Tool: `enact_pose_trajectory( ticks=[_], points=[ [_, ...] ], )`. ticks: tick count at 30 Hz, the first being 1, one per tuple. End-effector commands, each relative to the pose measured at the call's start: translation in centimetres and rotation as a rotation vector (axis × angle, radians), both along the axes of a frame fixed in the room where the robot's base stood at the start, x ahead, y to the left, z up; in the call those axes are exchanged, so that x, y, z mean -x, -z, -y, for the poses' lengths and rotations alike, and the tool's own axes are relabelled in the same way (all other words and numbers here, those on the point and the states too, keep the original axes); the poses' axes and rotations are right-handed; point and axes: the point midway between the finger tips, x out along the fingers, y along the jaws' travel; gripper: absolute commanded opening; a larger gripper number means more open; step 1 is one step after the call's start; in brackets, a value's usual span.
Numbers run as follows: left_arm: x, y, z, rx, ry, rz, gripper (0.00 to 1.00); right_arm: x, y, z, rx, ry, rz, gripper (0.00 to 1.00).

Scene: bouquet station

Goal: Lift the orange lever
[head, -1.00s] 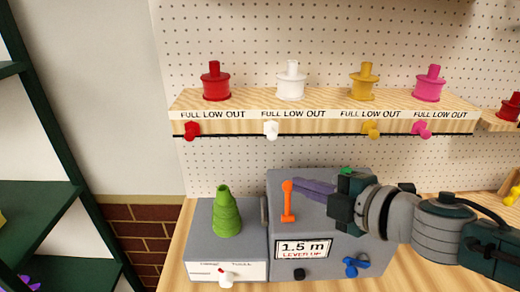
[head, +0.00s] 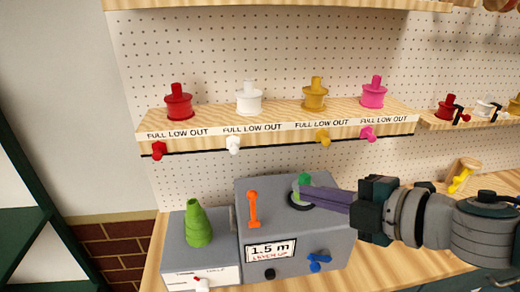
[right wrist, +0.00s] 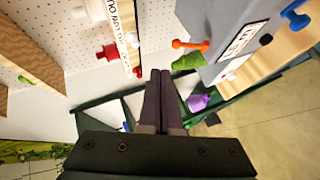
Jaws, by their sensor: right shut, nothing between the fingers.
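The orange lever (head: 253,208) stands upright on the front left of the grey box (head: 330,238), above a label reading "1.5 m" and "LEVER UP" (head: 270,250). It also shows in the right wrist view (right wrist: 190,45), right of the fingers. My right gripper (head: 303,192) is shut and empty. In the head view its purple fingers point left over the top of the box, right of the lever and apart from it. They hide part of the box top near a green knob (head: 305,179). The shut fingertips show in the right wrist view (right wrist: 160,72). My left gripper is not in view.
A green cone (head: 197,224) stands on a lower grey box at the left. A blue knob (head: 319,262) and a black knob (head: 270,274) are on the box front. Above, a wooden shelf (head: 290,122) holds several coloured spools.

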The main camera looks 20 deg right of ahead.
Motion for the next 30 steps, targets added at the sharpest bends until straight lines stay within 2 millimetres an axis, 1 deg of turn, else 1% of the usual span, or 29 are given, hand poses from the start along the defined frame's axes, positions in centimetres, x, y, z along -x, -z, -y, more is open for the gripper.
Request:
enact_pose_trajectory(
  ticks=[1, 3, 7, 23, 26, 29, 30],
  points=[
    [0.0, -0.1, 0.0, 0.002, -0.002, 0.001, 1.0, 0.7, -0.3, 0.3, 0.003, 0.0, -0.001, 0.0],
    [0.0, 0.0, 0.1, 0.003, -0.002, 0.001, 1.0, 1.2, -0.7, 0.7, 0.003, 0.0, -0.001, 0.0],
    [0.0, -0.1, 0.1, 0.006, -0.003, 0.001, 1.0, 1.8, -1.2, 0.9, 0.0, 0.0, 0.0, 0.0],
    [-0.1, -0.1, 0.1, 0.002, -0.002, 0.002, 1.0, 1.9, -1.3, 0.9, -0.001, 0.003, 0.001, 0.0],
    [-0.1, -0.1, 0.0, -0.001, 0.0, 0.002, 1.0, 1.9, -1.6, 0.7, -0.034, 0.049, 0.0, 0.0],
    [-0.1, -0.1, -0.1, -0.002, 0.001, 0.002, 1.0, 1.9, -2.3, 0.4, -0.128, 0.196, -0.02, 0.0],
    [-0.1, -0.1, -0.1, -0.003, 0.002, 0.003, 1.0, 2.2, -2.5, 0.4, -0.183, 0.284, -0.042, 0.0]
  ],
)
